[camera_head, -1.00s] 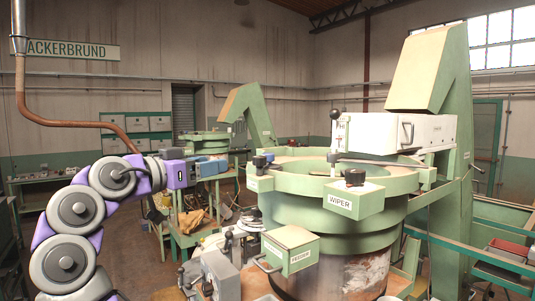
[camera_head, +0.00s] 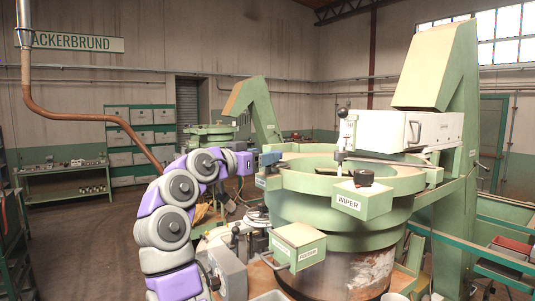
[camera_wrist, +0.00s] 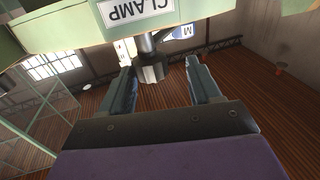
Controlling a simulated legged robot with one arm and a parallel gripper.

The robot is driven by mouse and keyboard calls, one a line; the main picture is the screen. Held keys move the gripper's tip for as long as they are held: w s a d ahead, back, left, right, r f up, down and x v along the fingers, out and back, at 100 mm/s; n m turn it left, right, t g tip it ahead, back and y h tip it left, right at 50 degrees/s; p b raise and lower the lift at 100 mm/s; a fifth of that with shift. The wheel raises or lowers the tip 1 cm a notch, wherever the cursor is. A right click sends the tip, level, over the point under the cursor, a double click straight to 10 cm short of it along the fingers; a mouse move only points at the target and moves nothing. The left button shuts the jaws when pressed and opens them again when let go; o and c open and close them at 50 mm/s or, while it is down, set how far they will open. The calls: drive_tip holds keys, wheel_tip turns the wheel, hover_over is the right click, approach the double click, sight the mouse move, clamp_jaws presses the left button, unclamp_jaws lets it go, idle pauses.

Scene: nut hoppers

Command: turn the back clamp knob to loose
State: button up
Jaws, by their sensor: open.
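The clamp knob (camera_wrist: 152,68) is a dark grey faceted knob on a short stem in the wrist view, beside a pale green block (camera_wrist: 60,22) with an upside-down CLAMP label (camera_wrist: 134,9). My gripper (camera_wrist: 159,66) is open, one finger left and one right of the knob, with gaps on both sides. In the head view my gripper (camera_head: 268,158) is at the left rim of the green hopper bowl (camera_head: 310,210). The knob cannot be made out there behind the gripper.
A WIPER box (camera_head: 362,198) with a black knob (camera_head: 363,177) sticks out from the bowl's front. A FEEDER box (camera_head: 298,245) is below it. A white housing (camera_head: 405,131) hangs above the bowl. Open floor (camera_head: 90,235) lies to the left.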

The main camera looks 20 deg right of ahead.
drive_tip(key=x, duration=0.3)
drive_tip(key=s+x, duration=0.1)
drive_tip(key=x, duration=0.1)
drive_tip(key=shift+d+f, duration=0.1)
drive_tip(key=shift+d, duration=0.25)
drive_tip(key=shift+a, duration=1)
drive_tip(key=c, duration=0.5)
drive_tip(key=shift+s+d, duration=0.15)
drive_tip(key=shift+d, duration=0.05)
drive_tip(key=c, duration=0.4)
clamp_jaws()
